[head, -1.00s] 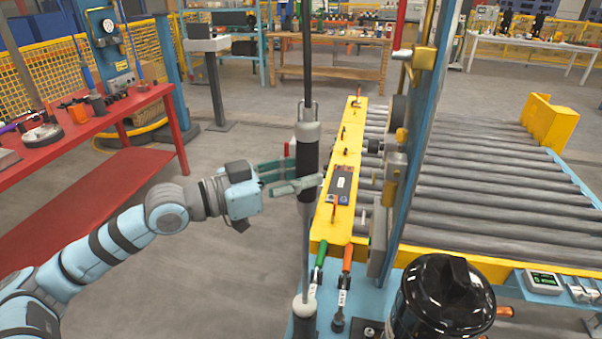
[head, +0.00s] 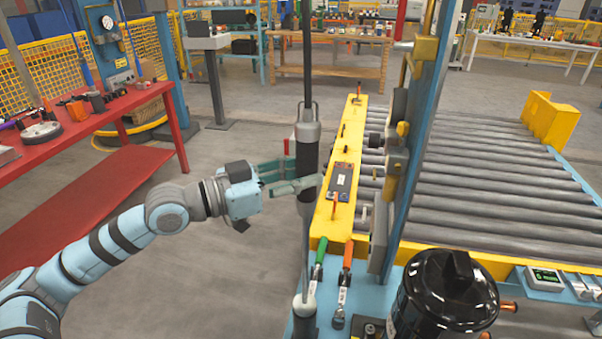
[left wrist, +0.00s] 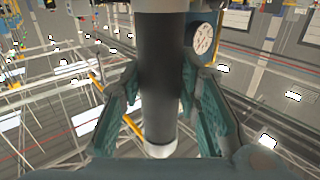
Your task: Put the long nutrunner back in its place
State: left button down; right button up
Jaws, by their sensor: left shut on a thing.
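The long nutrunner (head: 307,150) hangs upright in the middle of the head view, with a grey upper body, a black grip and a thin shaft running down. A dark line rises from its top. The shaft's lower end is at a pale rounded piece (head: 304,304); I cannot tell whether they touch. My left gripper (head: 303,180) comes in from the left and is shut around the black grip. In the left wrist view the black grip (left wrist: 160,85) stands between the two fingers, with a pale band below it. My right gripper is not in view.
Close to the right stand a yellow beam (head: 337,215), a blue post (head: 421,130) and a roller conveyor (head: 490,180). A black canister (head: 445,290) stands in front. Green-handled (head: 320,252) and orange-handled (head: 347,260) tools lie near the beam. A red table (head: 100,185) is at left; floor between is clear.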

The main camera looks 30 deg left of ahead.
aim_at(296, 130)
pick_arm(q)
jog(key=shift+f+b, duration=0.6)
jog(key=shift+f, duration=0.05)
jog(key=c, duration=1.1)
grip_release()
jog(key=shift+s, duration=0.15)
notch_tip(296, 130, up, 10)
jog(key=shift+r, duration=0.1)
